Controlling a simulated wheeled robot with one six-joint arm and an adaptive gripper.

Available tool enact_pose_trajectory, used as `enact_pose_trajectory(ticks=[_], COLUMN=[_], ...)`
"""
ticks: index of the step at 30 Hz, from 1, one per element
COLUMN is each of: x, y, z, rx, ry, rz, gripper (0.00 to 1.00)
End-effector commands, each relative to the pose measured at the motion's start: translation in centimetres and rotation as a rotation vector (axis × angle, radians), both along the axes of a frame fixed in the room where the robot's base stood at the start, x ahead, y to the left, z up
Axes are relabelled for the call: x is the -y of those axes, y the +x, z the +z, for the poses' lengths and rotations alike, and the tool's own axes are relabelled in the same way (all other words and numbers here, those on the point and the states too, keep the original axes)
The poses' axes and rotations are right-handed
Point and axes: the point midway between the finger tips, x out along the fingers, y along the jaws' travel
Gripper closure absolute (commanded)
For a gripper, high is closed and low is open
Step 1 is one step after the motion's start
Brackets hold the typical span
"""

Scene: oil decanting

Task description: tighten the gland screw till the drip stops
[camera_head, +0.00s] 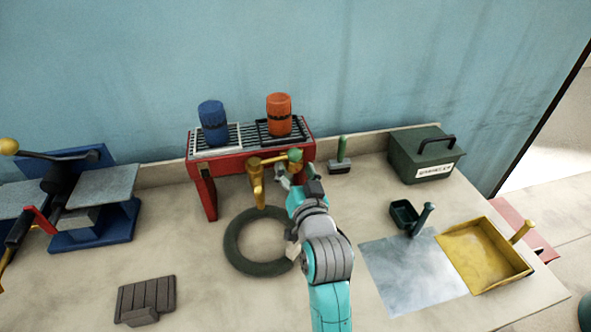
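A brass tap (256,182) hangs at the front of the red stand, with its spout pointing down. A brass lever with a green knob (295,155) reaches right from it. The gland screw cannot be made out at this size, and no drip is visible. My gripper (283,178) is just right of the tap, close to it and below the green knob. My wrist hides much of the gripper, so I cannot tell its opening or whether it touches the tap.
The red stand (207,188) bears a blue can (213,122) and an orange can (279,114) on its grating. A dark green ring (236,254) lies below the tap. A green toolbox (411,163), metal sheet (398,293) and yellow tray (525,271) are right; a blue-based press (100,237) is left.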

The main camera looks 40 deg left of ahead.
Motion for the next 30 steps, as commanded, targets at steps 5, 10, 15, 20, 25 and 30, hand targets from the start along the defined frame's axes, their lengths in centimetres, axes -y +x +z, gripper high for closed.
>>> enact_pose_trajectory(ticks=[5,10,15,20,25,30], x=[0.2,1.6,4.1,6.5,8.3,9.0], y=[-0.1,-1.3,-3.5,-5.5,-7.0,-7.7], z=[0.0,-0.1,-0.1,-0.1,-0.1,-0.1], rx=[0.000,-0.001,-0.001,0.000,-0.002,-0.001], ry=[0.000,-0.001,-0.001,0.000,0.000,0.001], rz=[0.000,-0.001,-0.001,-0.001,-0.001,0.000], gripper=[0.34,0.34,0.34,0.34,0.34,0.34])
